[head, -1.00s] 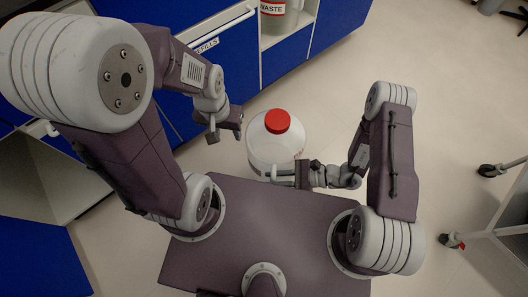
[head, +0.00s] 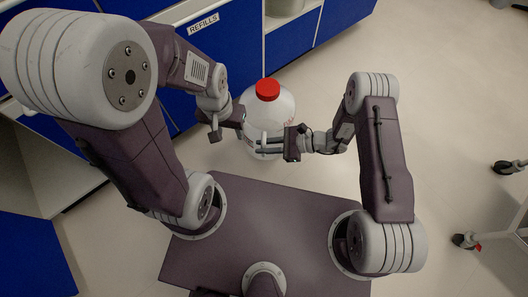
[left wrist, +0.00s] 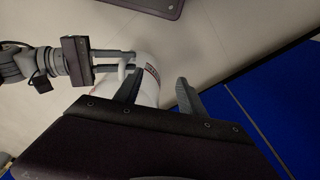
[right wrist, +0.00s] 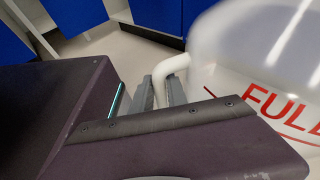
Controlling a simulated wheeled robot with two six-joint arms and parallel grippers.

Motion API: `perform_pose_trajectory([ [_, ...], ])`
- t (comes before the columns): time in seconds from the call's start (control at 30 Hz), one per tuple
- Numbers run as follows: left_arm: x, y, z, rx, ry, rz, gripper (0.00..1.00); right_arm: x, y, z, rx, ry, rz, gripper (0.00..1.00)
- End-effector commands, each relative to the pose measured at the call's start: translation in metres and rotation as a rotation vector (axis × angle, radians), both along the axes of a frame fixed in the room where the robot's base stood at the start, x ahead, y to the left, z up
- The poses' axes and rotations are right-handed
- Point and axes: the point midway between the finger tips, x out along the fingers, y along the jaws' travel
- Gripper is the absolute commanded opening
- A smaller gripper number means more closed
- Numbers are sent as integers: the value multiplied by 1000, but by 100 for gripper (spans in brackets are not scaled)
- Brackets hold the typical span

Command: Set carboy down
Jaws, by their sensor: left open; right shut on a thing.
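The carboy (head: 280,106) is a whitish, see-through jug with a red cap (head: 267,89), upright in front of my base in the head view. My right gripper (head: 268,146) is shut on its white handle, which shows between the fingers in the right wrist view (right wrist: 160,80), beside red "FULL" lettering. My left gripper (head: 232,125) is open at the carboy's left side. In the left wrist view the carboy (left wrist: 147,88) shows beyond and partly behind one finger. The carboy's underside is hidden, so I cannot tell whether it touches the floor.
Blue cabinets (head: 250,38) with a "REFILLS" label stand behind and left of the carboy. A grey container (head: 285,7) sits in an open shelf bay. A wheeled cart (head: 490,225) stands at the right. The floor (head: 440,110) between is clear.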

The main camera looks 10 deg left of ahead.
Motion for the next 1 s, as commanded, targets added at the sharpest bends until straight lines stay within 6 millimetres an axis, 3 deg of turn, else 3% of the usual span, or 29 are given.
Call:
perform_pose_trajectory([
  [0.27, 0, 0, -39, 0, 0, 0, 47, 1, 0, -42, 4, -4, 1, 0],
  [0.6, 0, 0, -36, 0, 0, 0, 47, 0, 0, -41, 4, -5, 0, 0],
  [0.63, 0, 0, -36, 0, 0, 0, 47, 0, 0, -42, 0, 0, 0, 21],
  [0.7, 0, 0, -36, 0, 0, 0, 47, 0, 0, -41, 0, 0, 0, 40],
  [1.0, 0, 0, -33, 0, 0, 0, 47, 0, 0, -37, 0, -1, -1, 40],
])
